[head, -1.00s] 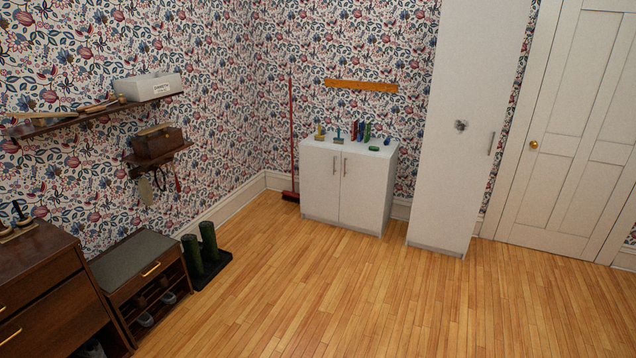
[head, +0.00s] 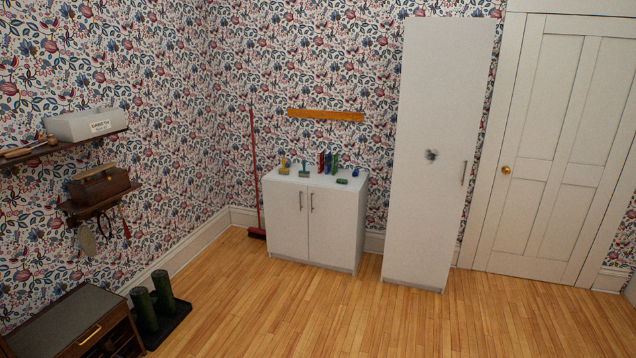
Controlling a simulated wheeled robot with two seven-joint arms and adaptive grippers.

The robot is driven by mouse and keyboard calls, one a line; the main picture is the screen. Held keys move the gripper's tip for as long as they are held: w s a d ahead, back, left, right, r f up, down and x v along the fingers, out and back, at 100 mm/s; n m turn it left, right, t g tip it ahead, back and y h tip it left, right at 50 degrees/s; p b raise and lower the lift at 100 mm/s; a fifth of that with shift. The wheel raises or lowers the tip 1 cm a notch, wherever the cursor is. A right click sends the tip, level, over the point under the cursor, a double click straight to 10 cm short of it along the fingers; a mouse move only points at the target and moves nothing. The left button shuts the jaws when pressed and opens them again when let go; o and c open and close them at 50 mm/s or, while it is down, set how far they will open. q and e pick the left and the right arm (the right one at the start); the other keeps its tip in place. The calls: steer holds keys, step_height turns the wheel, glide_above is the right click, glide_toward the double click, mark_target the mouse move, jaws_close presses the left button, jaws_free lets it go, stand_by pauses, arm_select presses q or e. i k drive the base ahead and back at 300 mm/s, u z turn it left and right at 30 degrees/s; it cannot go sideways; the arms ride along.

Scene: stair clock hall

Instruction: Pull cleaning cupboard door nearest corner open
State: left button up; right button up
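A low white cupboard (head: 346,228) with two doors stands against the back wall, right of the room corner. Its left door (head: 286,222), nearer the corner, and its right door (head: 332,232) both look shut. Each has a vertical metal handle near the middle seam: the left handle (head: 302,201) and the right handle (head: 312,203). Small bottles, brushes and boxes stand on its top. Neither of my grippers is in view.
A red broom (head: 255,180) leans in the corner left of the low cupboard. Green boots (head: 155,298) on a dark tray and a dark bench (head: 75,325) line the left wall under shelves (head: 95,205). The wooden floor (head: 300,310) ahead is clear.

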mark_target(285, 204)
steer(key=u, duration=0.9)
steer(key=i, duration=2.3)
steer(key=u, duration=0.2)
steer(key=i, duration=2.45)
steer(key=z, duration=1.1)
steer(key=i, duration=1.1)
steer(key=z, duration=0.5)
